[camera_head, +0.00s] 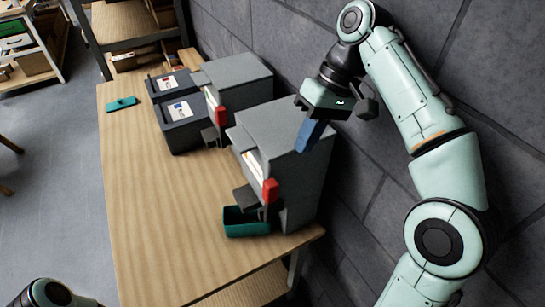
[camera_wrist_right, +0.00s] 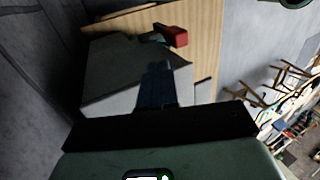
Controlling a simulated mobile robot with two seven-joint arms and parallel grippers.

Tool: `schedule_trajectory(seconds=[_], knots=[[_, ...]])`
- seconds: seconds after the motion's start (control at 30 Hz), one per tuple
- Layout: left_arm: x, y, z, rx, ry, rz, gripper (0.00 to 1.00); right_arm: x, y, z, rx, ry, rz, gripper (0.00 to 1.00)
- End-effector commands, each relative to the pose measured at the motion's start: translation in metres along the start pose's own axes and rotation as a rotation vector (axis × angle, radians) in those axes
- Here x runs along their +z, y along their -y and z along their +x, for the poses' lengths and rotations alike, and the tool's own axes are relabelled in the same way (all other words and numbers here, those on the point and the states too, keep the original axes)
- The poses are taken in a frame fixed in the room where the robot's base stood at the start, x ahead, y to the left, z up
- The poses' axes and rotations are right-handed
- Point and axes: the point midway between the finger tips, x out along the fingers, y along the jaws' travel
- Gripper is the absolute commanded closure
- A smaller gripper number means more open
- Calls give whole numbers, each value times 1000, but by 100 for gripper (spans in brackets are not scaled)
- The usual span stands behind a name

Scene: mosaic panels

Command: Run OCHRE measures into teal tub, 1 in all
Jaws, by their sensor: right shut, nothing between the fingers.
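Two grey dispensers stand on the table against the wall, a near one (camera_head: 275,130) and a far one (camera_head: 238,72). Each has a red lever, near (camera_head: 270,190) and far (camera_head: 220,116). Their labels are too small to read, so I cannot tell which is OCHRE. The teal tub (camera_head: 247,229) sits below the near dispenser's front; its contents are unclear. My right gripper (camera_head: 308,138), with blue fingers, is shut and empty over the near dispenser's wall side. The right wrist view shows the fingers (camera_wrist_right: 158,85) before a grey dispenser (camera_wrist_right: 108,72) and a red lever (camera_wrist_right: 172,36).
Two dark labelled bins (camera_head: 170,85) (camera_head: 184,126) stand left of the dispensers. A small flat teal object (camera_head: 122,104) lies at the table's far left. The wooden table (camera_head: 160,220) is clear at front left. A dark block wall (camera_head: 370,150) is close behind.

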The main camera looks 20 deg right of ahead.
Motion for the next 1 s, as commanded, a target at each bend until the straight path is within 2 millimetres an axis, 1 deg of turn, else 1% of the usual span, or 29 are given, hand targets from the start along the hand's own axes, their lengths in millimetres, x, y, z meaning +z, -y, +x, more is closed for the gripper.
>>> schedule_trajectory(seconds=[0.03, 0.37, 0.47, 0.57, 0.67, 0.7, 0.8, 0.9, 1.0], knots=[[3, 2, 2, -1, 5, -1, 57, 2, 0, 1, 0, 1, 0, 100], [4, 2, 2, -1, 5, -2, 57, 1, -1, 2, 0, 2, 1, 100], [4, 2, 2, -2, 6, -2, 57, 1, -1, 5, 0, 3, 1, 100], [6, 3, 4, -2, 8, -3, 57, 1, -1, 15, 0, 6, 2, 100], [9, 5, 6, -4, 11, -4, 57, 2, -1, 30, 0, 6, 2, 100], [15, 10, 12, -6, 19, -7, 57, 3, -2, 40, 0, 9, 2, 100], [25, 17, 22, -11, 31, -11, 57, 3, -3, 62, 0, 10, 3, 100], [32, 22, 29, -13, 39, -14, 57, 3, -3, 79, 0, 9, 2, 100], [35, 24, 34, -15, 43, -15, 57, 2, -2, 91, 0, 7, 1, 100]])
